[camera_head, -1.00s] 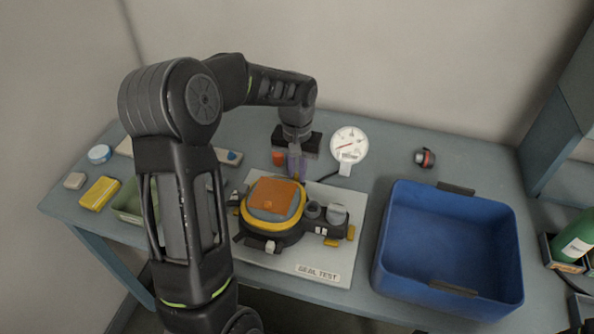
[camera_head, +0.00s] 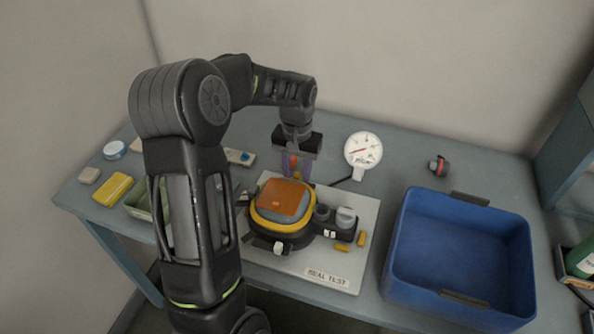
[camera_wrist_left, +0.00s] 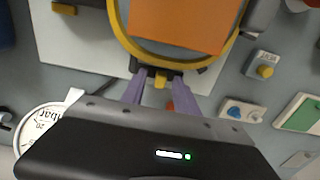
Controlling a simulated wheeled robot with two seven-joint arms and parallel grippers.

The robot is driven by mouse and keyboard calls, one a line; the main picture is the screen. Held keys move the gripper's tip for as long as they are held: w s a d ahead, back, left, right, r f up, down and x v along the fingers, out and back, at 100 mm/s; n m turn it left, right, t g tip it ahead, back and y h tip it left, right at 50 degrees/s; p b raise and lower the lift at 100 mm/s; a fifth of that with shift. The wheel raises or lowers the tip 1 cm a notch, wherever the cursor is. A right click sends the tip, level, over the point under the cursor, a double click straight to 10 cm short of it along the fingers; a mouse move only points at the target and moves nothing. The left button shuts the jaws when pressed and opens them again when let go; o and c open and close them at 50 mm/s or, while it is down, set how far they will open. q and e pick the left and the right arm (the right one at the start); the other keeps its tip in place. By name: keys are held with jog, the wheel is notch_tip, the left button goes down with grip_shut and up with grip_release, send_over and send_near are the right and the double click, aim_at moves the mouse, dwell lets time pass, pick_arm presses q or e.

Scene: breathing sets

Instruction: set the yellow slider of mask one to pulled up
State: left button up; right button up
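Mask one (camera_head: 266,227), black with a yellow ring and an orange patch on its visor, lies on the white "SEAL TEST" plate (camera_head: 357,207). A small yellow slider (camera_wrist_left: 160,82) sits on a black mount at its rear rim in the left wrist view; its position along its travel is hard to tell. My left gripper (camera_head: 297,175) points down behind the mask. Its two purple fingers (camera_wrist_left: 158,77) are apart, one on each side of the slider, with gaps visible. Contact is not clear. My right gripper is out of view.
A white dial gauge (camera_head: 363,149) stands behind the plate. A blue bin (camera_head: 399,247) is at the right. My left arm covers part of a green tray (camera_head: 137,202). A yellow block (camera_head: 113,189) lies at the left.

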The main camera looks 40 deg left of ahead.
aim_at(297, 175)
pick_arm(q)
jog(key=shift+r, duration=0.1)
notch_tip(297, 175, up, 8)
jog(key=shift+f+b, duration=0.15)
jog(key=shift+b, duration=0.4)
jog(key=shift+c, duration=0.5)
